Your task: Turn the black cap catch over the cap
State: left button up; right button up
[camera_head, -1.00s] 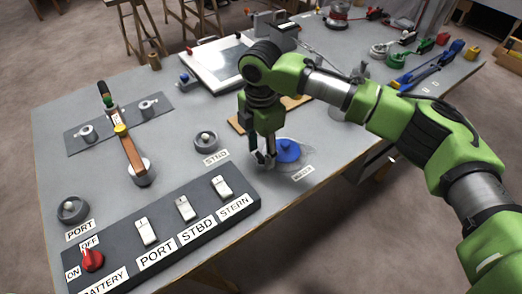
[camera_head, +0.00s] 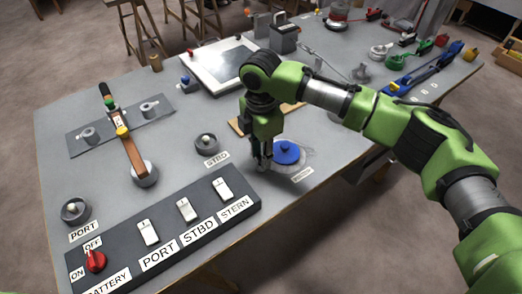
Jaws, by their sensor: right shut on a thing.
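A round blue cap (camera_head: 286,152) with a small knob on top sits on a pale round base on the grey bench. My right gripper (camera_head: 264,166) points down at the left edge of the cap. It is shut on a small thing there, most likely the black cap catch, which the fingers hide. I cannot tell whether the catch lies over the cap or beside it. My left gripper is not in view.
A switch panel (camera_head: 130,258) with a red battery knob (camera_head: 95,261) runs along the near edge. A round grey fitting (camera_head: 207,146) marked STBD stands left of my gripper. A wooden lever (camera_head: 128,148) rises further left. Tools (camera_head: 425,75) lie at the far right.

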jog(key=m+p, duration=0.6)
jog(key=p, duration=0.2)
jog(key=m+p, duration=0.7)
jog(key=p, duration=0.1)
jog(key=shift+s+r, duration=0.1)
jog(key=shift+r, duration=0.1)
jog(key=shift+f+m+p, duration=0.2)
jog(key=shift+m+p, duration=1.45)
jog(key=shift+m, duration=0.45)
jog(key=o, duration=1.1)
notch_tip(320, 180, up, 12)
jog(key=shift+f, duration=0.1)
